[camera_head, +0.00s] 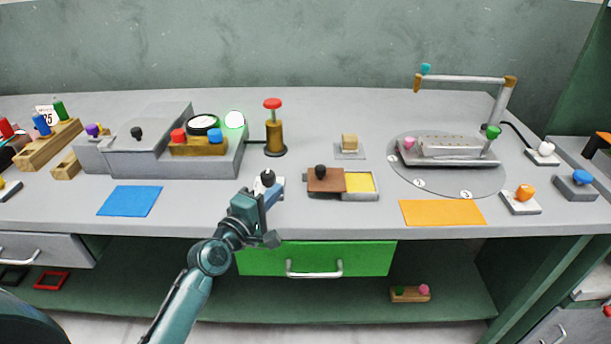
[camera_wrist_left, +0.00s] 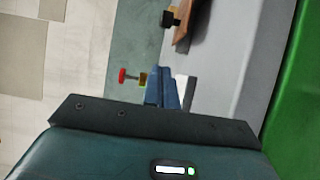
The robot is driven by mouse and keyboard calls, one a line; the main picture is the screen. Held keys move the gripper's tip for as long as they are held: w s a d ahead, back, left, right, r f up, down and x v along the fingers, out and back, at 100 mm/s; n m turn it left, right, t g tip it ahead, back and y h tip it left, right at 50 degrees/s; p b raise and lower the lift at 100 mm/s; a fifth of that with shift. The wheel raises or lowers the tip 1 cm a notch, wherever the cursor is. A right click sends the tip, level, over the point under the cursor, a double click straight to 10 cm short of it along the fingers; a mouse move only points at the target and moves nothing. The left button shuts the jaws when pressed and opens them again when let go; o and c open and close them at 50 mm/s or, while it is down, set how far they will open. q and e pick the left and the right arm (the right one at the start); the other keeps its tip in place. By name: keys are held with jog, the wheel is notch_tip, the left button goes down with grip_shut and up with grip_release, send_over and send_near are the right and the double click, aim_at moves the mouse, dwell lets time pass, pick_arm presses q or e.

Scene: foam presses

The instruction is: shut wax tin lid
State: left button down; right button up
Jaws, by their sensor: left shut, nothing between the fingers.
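The wax tin (camera_head: 359,195) sits near the front edge of the grey counter, with yellow wax showing in its right part. Its brown lid (camera_head: 327,186) with a black knob (camera_head: 320,172) lies over the left part, so the tin is partly open. The brown lid (camera_wrist_left: 183,22) also shows at the top of the left wrist view. My left gripper (camera_head: 272,187) is just left of the tin, apart from it. Its blue fingers (camera_wrist_left: 161,88) are shut and empty. My right gripper is not in view.
A red-topped plunger (camera_head: 274,130) stands behind my gripper. A grey press (camera_head: 165,150) with several knobs is at left, beside a blue mat (camera_head: 129,201). An orange mat (camera_head: 443,213) and a round plate (camera_head: 440,181) lie right of the tin. A green drawer (camera_head: 315,258) is below.

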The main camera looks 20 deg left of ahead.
pick_arm(q)
jog(key=x, duration=0.6)
jog(key=shift+w+d, duration=0.25)
jog(key=shift+d, duration=0.3)
jog(key=shift+w+d, duration=0.25)
jog(key=shift+d, duration=0.3)
jog(key=shift+w+d+p, duration=0.25)
jog(key=shift+d+p, duration=0.05)
jog(key=shift+d, duration=0.2)
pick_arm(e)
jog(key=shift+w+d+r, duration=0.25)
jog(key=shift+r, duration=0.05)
